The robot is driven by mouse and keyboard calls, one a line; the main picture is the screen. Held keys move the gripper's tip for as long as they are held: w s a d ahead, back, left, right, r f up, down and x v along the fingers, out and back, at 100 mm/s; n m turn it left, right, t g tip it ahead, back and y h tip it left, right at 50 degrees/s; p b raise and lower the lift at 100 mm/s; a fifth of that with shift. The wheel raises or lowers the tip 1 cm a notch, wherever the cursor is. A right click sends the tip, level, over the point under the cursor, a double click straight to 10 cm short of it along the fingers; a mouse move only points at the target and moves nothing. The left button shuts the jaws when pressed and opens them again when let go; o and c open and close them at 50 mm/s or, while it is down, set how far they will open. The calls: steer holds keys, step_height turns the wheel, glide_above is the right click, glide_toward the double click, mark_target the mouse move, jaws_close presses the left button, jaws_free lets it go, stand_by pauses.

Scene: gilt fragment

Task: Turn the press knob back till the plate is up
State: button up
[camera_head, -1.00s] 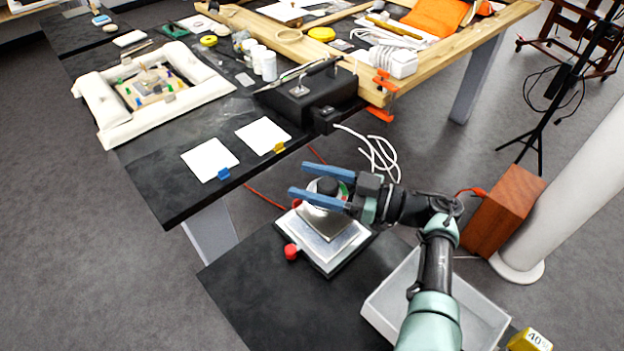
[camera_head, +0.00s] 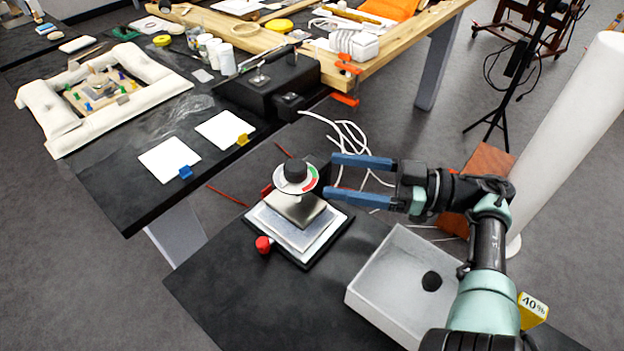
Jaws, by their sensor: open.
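The press (camera_head: 318,241) stands on the near black table, with a pale base and a metal plate (camera_head: 300,208) above it. Its black knob (camera_head: 296,170) sits on top, over a round dial (camera_head: 309,184) marked green, red and white. A red knob (camera_head: 264,245) is at the front left of the base. My gripper (camera_head: 330,176) is open and empty. Its two blue fingers point left, with their tips just right of the dial and apart from the knob. I cannot tell whether the plate touches what is under it.
A grey tray (camera_head: 372,303) with a dark round thing (camera_head: 432,281) inside stands right of the press, under my arm. A yellow 40% block (camera_head: 533,308) is at the right. White cables (camera_head: 345,135) hang behind. The near table (camera_head: 225,285) is clear at front left.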

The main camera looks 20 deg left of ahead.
steer(key=shift+w+d+b, duration=0.1)
steer(key=shift+d+b, duration=0.2)
steer(key=shift+d, duration=0.6)
